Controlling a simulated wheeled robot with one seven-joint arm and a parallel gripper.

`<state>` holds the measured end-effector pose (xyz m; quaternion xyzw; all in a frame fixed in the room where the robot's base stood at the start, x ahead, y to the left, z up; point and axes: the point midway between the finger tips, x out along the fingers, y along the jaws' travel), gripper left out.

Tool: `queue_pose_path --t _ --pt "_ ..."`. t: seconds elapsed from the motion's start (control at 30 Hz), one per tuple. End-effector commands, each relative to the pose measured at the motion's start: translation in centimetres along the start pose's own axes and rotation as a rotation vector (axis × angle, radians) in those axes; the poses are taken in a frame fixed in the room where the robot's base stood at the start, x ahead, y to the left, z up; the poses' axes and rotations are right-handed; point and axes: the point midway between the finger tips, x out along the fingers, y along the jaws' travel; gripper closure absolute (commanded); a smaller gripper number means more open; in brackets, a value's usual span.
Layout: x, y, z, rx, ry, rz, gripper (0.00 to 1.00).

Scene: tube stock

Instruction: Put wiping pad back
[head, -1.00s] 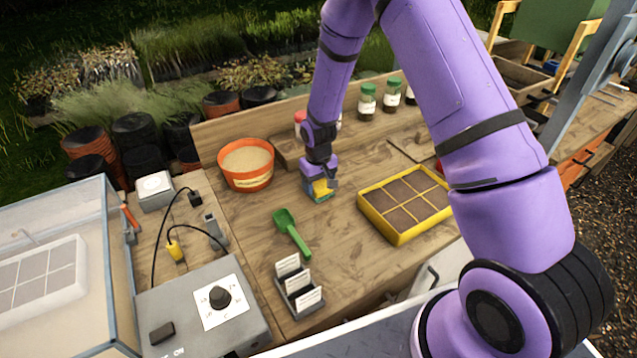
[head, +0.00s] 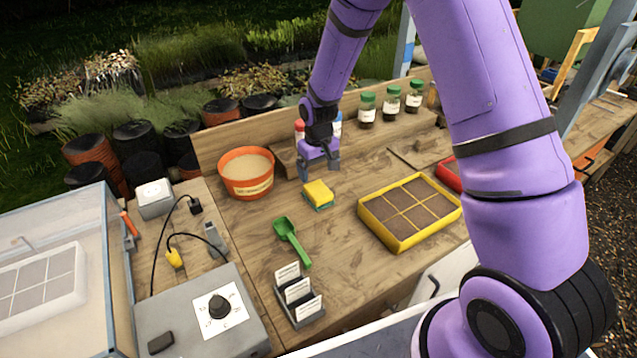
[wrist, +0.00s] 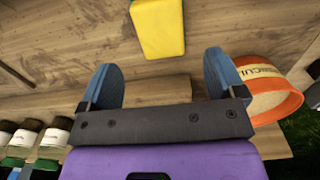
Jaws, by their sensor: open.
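The wiping pad (head: 318,194) is a yellow block with a green-blue underside. It lies flat on the wooden bench between the orange tub and the yellow tray. It also shows in the wrist view (wrist: 158,27), beyond the fingertips and clear of them. My gripper (head: 319,173) is open and empty, behind the pad and apart from it. In the wrist view its two blue-grey fingers (wrist: 162,78) stand wide apart, with only bench between them.
An orange tub (head: 246,173) stands left of the pad. A green scoop (head: 291,240) and a label holder (head: 299,300) lie nearer. A yellow divided tray (head: 408,212) is to the right. Several green-lidded jars (head: 391,104) stand at the back. Bench around the pad is clear.

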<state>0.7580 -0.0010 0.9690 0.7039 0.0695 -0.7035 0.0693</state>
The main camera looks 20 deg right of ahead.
Motion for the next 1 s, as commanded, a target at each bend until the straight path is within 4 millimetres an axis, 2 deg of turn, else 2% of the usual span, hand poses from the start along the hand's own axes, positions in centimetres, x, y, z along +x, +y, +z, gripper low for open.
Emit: queue_pose_path --t 0.1,0.2,0.57,0.67,0.77,1.0 --pt "-2.0 0.0 0.0 0.0 0.003 0.0 0.11" --pt "-3.0 0.0 0.0 -0.001 0.001 0.0 0.11" --pt "-4.7 0.1 0.2 0.002 0.007 0.002 0.11" --pt "-6.8 0.3 0.7 0.009 0.024 0.006 0.11" --pt "-10.0 0.6 1.7 0.019 0.052 0.012 0.11" --pt "-17.7 1.4 5.5 0.051 0.121 0.026 0.11"
